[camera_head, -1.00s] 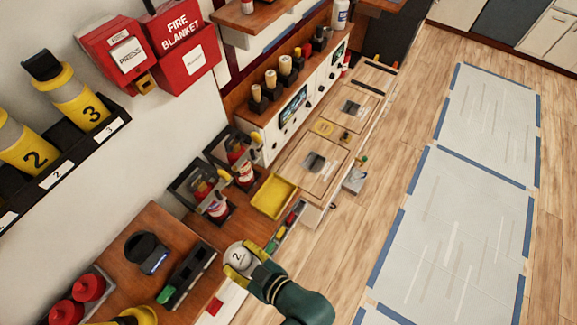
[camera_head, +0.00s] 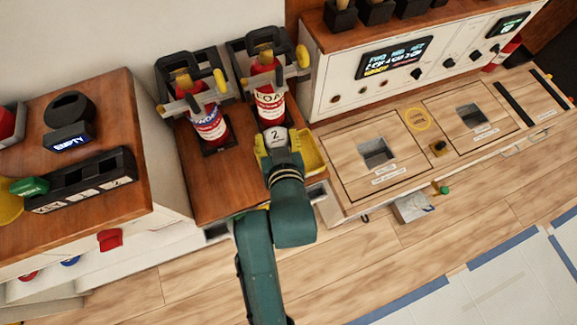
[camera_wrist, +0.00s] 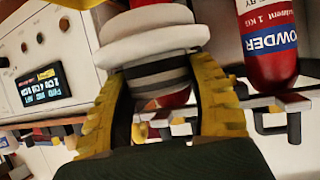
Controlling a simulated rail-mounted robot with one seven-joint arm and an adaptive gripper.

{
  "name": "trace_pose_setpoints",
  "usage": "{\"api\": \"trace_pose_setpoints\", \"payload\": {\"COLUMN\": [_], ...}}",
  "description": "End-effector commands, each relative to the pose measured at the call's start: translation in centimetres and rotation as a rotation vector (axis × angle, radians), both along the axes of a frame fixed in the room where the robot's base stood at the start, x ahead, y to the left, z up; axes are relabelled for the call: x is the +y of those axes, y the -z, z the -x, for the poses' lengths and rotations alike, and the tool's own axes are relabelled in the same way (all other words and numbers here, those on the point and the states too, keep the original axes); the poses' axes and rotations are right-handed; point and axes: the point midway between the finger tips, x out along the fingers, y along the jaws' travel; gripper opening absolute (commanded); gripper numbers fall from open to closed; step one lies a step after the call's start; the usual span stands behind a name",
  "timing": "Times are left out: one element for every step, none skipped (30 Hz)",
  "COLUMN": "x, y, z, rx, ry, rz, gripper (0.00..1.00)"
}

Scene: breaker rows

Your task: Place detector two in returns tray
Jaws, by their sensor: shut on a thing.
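Detector two (camera_head: 275,137) is a round white disc marked "2", held between the yellow fingers of my gripper (camera_head: 272,150). In the wrist view the detector (camera_wrist: 155,45) shows white and dark rings between the two fingers. A yellow tray (camera_head: 313,158) lies on the wooden counter just right of my gripper, partly hidden by it. It is the only tray of that kind I can make out, and I read no label on it. In the head view the detector overlaps the tray's left side; its height above the counter is hard to tell.
Two red extinguishers, foam (camera_head: 270,100) and another (camera_head: 207,122), stand in black holders close behind and left of my gripper. A white control panel (camera_head: 400,65) rises behind right. Wooden worktops with square openings (camera_head: 375,152) lie right. A lower-left cabinet holds a black slotted rack (camera_head: 85,180).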

Motion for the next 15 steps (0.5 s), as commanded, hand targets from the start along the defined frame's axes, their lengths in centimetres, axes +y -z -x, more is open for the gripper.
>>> {"api": "trace_pose_setpoints", "payload": {"x": [0.0, 0.0, 0.0, 0.0, 0.0, 0.0, 0.0, 0.0, 0.0, 0.0, 0.0, 0.0, 0.0, 0.0, 0.0], "y": [0.7, 1.1, 1.9, 2.6, 3.2, 3.9, 4.3, 4.7, 5.1, 5.7, 6.3, 7.2, 7.8, 8.4, 9.1], "z": [-0.1, -0.1, -0.1, -0.1, 0.0, -0.1, 0.0, -0.1, -0.1, 0.0, 0.0, 0.0, 0.0, 0.0, 0.0], "rx": [-0.001, 0.001, 0.004, 0.004, 0.005, 0.003, 0.003, 0.002, 0.001, 0.002, 0.003, 0.004, 0.003, 0.004, 0.002], "ry": [0.002, 0.003, 0.004, 0.004, 0.004, 0.004, 0.004, 0.004, 0.004, 0.004, 0.004, 0.004, 0.004, 0.004, 0.004], "rz": [0.0, 0.001, 0.0, 0.0, 0.0, 0.0, 0.0, 0.0, 0.0, 0.0, 0.0, 0.0, 0.0, 0.0, 0.0], "gripper": [0.17, 0.17, 0.17, 0.17, 0.17, 0.17, 0.17, 0.17, 0.17, 0.17, 0.17, 0.17, 0.17, 0.17, 0.17]}}
